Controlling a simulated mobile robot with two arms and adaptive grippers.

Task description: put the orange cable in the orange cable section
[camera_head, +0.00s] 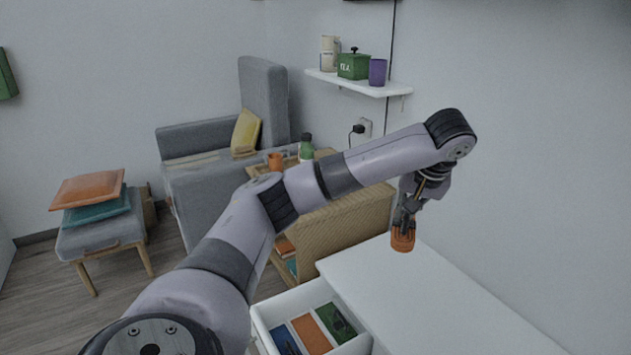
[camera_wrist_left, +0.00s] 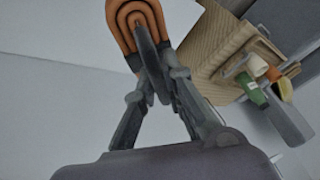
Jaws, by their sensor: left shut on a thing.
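The orange cable (camera_head: 403,237) is a coiled bundle, held by my left gripper (camera_head: 408,212) over the far end of the white desk. In the left wrist view the coil (camera_wrist_left: 133,22) sits between the closed fingertips (camera_wrist_left: 150,70). I cannot tell its exact height above the desk. The open white drawer (camera_head: 262,322) at the front left of the desk has several sections. One has an orange floor (camera_head: 311,334), one beside it is green (camera_head: 336,322), and one is dark blue (camera_head: 285,341). The drawer's near part is cut off by the frame. My right gripper is out of view.
The white desk top (camera_head: 430,295) is bare. A wooden cabinet (camera_head: 345,228) with a green bottle (camera_head: 306,150) and an orange cup (camera_head: 275,161) stands beyond the desk.

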